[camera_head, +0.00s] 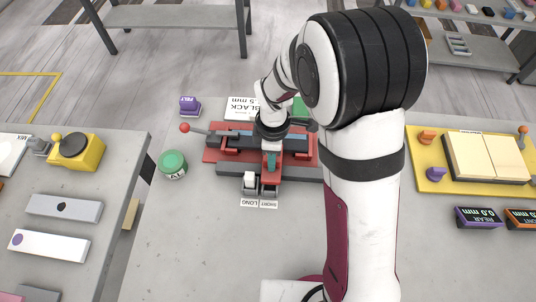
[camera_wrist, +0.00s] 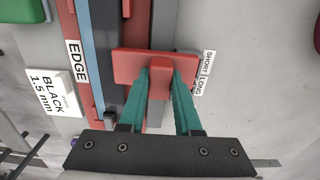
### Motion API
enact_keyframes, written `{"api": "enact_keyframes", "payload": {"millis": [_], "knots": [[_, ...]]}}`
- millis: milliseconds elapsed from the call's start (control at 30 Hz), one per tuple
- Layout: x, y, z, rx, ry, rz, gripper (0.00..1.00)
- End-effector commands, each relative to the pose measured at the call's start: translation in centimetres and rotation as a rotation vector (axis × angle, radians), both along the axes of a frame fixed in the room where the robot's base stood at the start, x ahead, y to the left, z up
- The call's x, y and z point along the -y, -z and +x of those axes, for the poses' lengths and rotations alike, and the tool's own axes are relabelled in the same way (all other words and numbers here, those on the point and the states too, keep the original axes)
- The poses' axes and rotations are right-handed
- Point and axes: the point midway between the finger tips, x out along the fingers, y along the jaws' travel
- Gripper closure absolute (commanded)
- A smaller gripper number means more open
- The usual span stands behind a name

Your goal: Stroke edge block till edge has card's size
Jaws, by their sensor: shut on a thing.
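My gripper (camera_wrist: 160,82) has teal fingers shut on the upright grip of a red block (camera_wrist: 128,64). In the wrist view this block lies across the grey bars of the fixture, apparently over the work; its underside is hidden. In the head view my gripper (camera_head: 270,163) is over the middle of the red-based fixture (camera_head: 211,156), and my arm hides part of it. The edge label (camera_wrist: 76,60) lies along the fixture beside a blue bar (camera_wrist: 95,72). The card (camera_wrist: 46,92) reads BLACK 1.5 mm; it also stands behind the fixture in the head view (camera_head: 238,108).
LONG and SHORT labels (camera_head: 259,204) lie in front of the fixture. A green-lidded jar (camera_head: 173,162) and purple FELT piece (camera_head: 189,104) stand left. A yellow tray (camera_head: 432,180) is at right. The slab's front is clear left of my arm.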

Motion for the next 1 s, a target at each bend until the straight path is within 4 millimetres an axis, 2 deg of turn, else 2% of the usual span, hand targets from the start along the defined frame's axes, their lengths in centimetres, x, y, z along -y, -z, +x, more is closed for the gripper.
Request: {"api": "enact_keyframes", "payload": {"millis": [400,533,700,1000], "knots": [[9.3,0.0,0.0,-0.002,0.007,0.000,1.00],[11.6,0.0,-0.1,-0.002,0.006,0.000,1.00],[13.5,0.1,-0.1,-0.003,0.003,0.000,1.00],[14.1,0.1,-0.1,-0.002,0.000,-0.002,1.00]]}}
